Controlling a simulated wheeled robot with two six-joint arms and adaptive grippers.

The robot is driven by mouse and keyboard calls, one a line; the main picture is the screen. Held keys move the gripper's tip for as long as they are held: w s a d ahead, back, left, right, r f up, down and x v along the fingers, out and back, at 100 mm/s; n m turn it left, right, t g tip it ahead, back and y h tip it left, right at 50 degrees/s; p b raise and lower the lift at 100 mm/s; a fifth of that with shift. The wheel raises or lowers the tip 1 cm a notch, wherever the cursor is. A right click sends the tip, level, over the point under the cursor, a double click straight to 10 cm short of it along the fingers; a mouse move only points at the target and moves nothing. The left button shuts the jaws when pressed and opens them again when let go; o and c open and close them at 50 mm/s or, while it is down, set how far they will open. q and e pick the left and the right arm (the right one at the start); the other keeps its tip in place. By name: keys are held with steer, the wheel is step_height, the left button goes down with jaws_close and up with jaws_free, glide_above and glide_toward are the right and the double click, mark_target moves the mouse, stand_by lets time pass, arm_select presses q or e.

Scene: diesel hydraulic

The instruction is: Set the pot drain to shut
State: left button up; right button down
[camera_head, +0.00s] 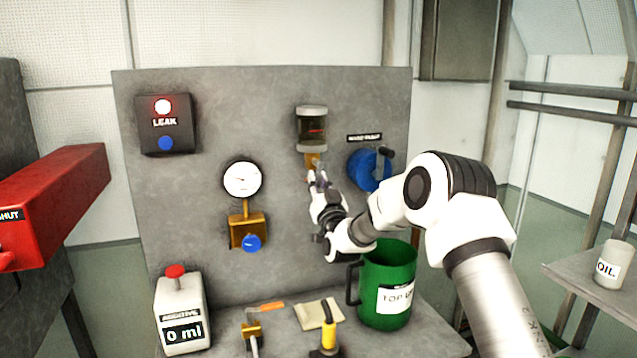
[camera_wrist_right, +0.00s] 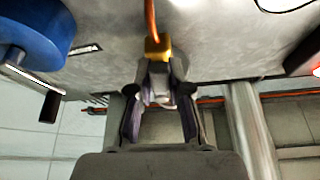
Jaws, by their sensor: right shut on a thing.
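The pot (camera_head: 311,128) is a clear cylinder with a grey cap and dark contents, high on the grey panel. Its brass drain (camera_head: 312,160) hangs right below it and shows as a yellow block in the right wrist view (camera_wrist_right: 158,47). My right gripper (camera_head: 318,180) is at the drain, its fingers shut on the drain's small handle, which they mostly hide. The right wrist view shows the fingertips (camera_wrist_right: 158,80) close together against the brass. A thin orange strand (camera_wrist_right: 151,18) runs from the brass there. The handle's exact angle is hidden. My left gripper is not in view.
A blue wheel (camera_head: 369,170) is close right of my gripper. A gauge (camera_head: 243,179) and a brass valve with a blue knob (camera_head: 251,243) are left. A red box (camera_head: 50,205) juts in at left.

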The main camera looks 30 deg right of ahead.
steer(key=shift+a+f+m+h+b, duration=0.25)
steer(key=shift+m+h+b, duration=0.05)
steer(key=shift+m+b, duration=0.45)
steer(key=m+h+b, duration=0.1)
steer(key=m, duration=0.1)
steer(key=a+m+g+b, duration=0.1)
steer(key=m+g+h+b, duration=0.1)
steer(key=m, duration=0.1)
steer(key=shift+w+a+r+m+h, duration=0.15)
steer(key=shift+w+r+m+h, duration=0.05)
steer(key=shift+r+m+h, duration=0.15)
steer(key=shift+w+a+r+m+g+b, duration=0.15)
steer(key=shift+m+g+b, duration=0.1)
steer(key=shift+m, duration=0.35)
steer(key=shift+s+a+r+m+g+b, duration=0.1)
steer(key=shift+m+g+b, duration=0.1)
steer(key=shift+m, duration=0.4)
steer(key=shift+w+a+r+m+g+h+p, duration=0.15)
steer(key=shift+r+m+g, duration=0.5)
steer(key=shift+m, duration=1.05)
steer(key=shift+a+r+m+g+h+p, duration=0.1)
steer(key=shift+a+r+m+g+p, duration=0.35)
steer(key=shift+m, duration=1.25)
steer(key=shift+w+r+m+g+h+b, duration=0.1)
steer(key=shift+r+m+g, duration=0.65)
steer(key=shift+m, duration=0.95)
